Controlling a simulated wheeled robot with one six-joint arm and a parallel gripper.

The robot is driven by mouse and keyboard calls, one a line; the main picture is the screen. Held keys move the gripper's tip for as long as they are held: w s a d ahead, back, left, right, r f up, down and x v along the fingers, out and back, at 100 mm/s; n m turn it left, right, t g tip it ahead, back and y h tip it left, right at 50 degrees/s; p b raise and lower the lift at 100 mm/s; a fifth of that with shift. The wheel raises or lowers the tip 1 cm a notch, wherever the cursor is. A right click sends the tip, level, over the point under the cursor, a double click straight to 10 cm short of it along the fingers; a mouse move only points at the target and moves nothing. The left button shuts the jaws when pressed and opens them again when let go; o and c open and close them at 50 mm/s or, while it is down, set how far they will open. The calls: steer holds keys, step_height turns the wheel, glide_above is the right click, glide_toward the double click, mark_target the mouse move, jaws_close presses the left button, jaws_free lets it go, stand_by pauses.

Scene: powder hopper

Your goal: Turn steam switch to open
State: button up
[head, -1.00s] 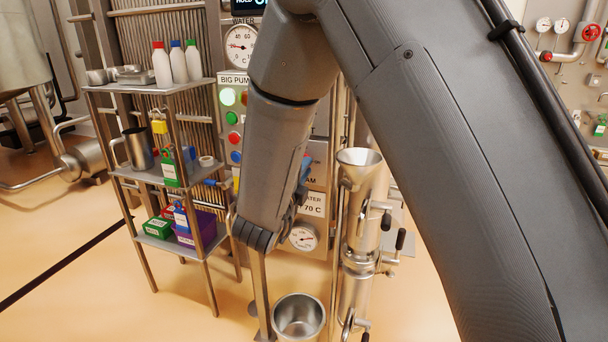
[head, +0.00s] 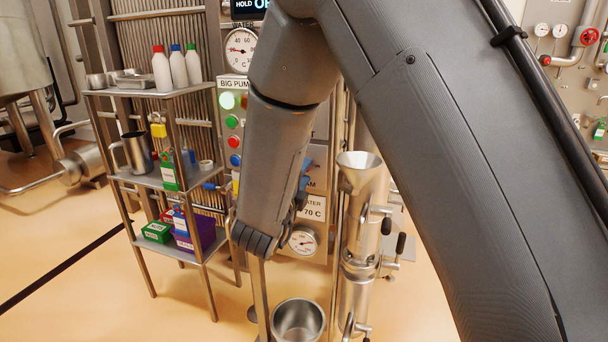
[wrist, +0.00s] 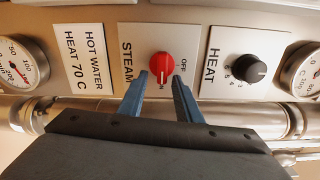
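The steam switch (wrist: 162,65) is a round red knob on a white plate lettered STEAM and OFF, in the middle of the wrist view. A short white mark on it points down in that picture, toward lettering that is partly hidden. My gripper (wrist: 159,80) is open, with its two blue fingers pointing at the panel. The fingertips lie to the left and right of the knob's lower edge. I cannot tell whether they touch it. In the head view my gripper (head: 303,183) is mostly hidden behind my arm, and the knob is not visible.
A black HEAT knob (wrist: 249,68) sits right of the switch, a HOT WATER label (wrist: 85,58) left. A steel pipe (wrist: 268,118) runs below the panel. A steel funnel (head: 359,162) stands right of my gripper, and a shelf rack (head: 160,180) stands left.

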steer(key=b+v, duration=0.1)
steer(key=v, duration=0.6)
steer(key=shift+s, duration=0.35)
steer(key=shift+a, duration=0.1)
steer(key=s+d+f+n+g+y+p, duration=0.25)
steer(key=d+f+n+g+y, duration=0.45)
steer(key=n, duration=0.6)
steer(key=s+d+n+g+p, duration=0.1)
steer(key=s+d+n+g, duration=0.4)
steer(key=s, duration=0.6)
steer(key=s+d+n+g+p, duration=0.1)
steer(key=s+d+n+g, duration=0.4)
steer(key=s+d, duration=0.3)
steer(key=s, duration=0.3)
steer(key=shift+d+f+h, duration=0.3)
steer(key=shift+d+h, duration=0.1)
